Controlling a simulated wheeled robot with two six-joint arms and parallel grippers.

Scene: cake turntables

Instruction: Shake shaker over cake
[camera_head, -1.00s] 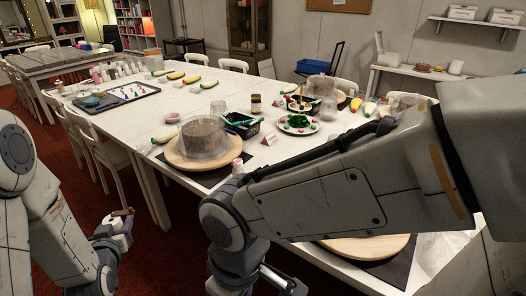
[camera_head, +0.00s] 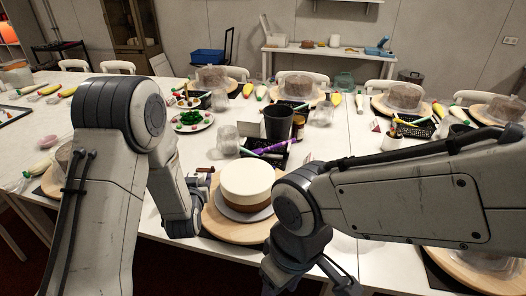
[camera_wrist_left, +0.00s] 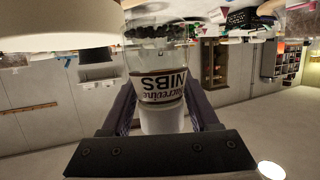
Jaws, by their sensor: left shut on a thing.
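The left gripper (camera_wrist_left: 158,110) is shut on a clear shaker (camera_wrist_left: 160,60) with a "NIBS" label, dark bits inside and a white end. The wrist view is upside down, so the shaker is upright with the bits at its bottom. In the head view my left gripper (camera_head: 204,186) is at the cake's left side, largely hidden by its arm. The cake (camera_head: 246,183), cream-coloured with a brown lower band, sits on a round wooden turntable (camera_head: 222,226). The cake's pale edge also fills the upper left of the wrist view (camera_wrist_left: 60,25).
Behind the cake are a black cup (camera_head: 278,122), a dark basket (camera_head: 262,150) with a purple tool, and a clear jar (camera_head: 228,138). A plate with green food (camera_head: 192,120) is farther left. Other covered cakes stand around. My right forearm is close at the cake's right.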

